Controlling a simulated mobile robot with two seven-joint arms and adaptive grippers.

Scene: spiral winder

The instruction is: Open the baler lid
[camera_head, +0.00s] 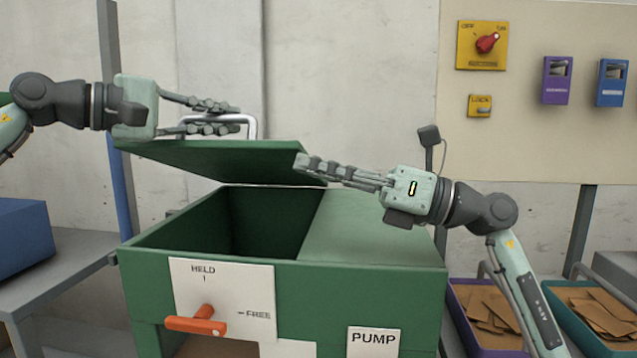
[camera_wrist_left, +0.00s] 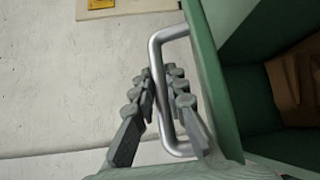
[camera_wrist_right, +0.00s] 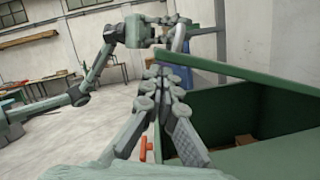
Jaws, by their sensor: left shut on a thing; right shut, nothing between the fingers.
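The green baler (camera_head: 350,280) stands in front of me with its lid (camera_head: 215,160) tilted up, leaving the box open below. The lid's metal bar handle (camera_head: 252,126) is at its top; it also shows in the left wrist view (camera_wrist_left: 157,85). My left gripper (camera_head: 238,118) is shut on the handle, its fingers on both sides of the bar (camera_wrist_left: 160,85). My right gripper (camera_head: 305,165) is shut and empty, with its fingertips close to the lid's right edge; I cannot tell whether they touch. Brown material (camera_wrist_left: 290,90) lies inside the box.
An orange lever (camera_head: 197,322) sits on the front plate marked HELD and FREE. A PUMP label (camera_head: 374,341) is at the right. The wall panel carries a red rotary switch (camera_head: 487,43) and a LOCK switch (camera_head: 482,106). Trays of brown sheets (camera_head: 490,310) stand at the right.

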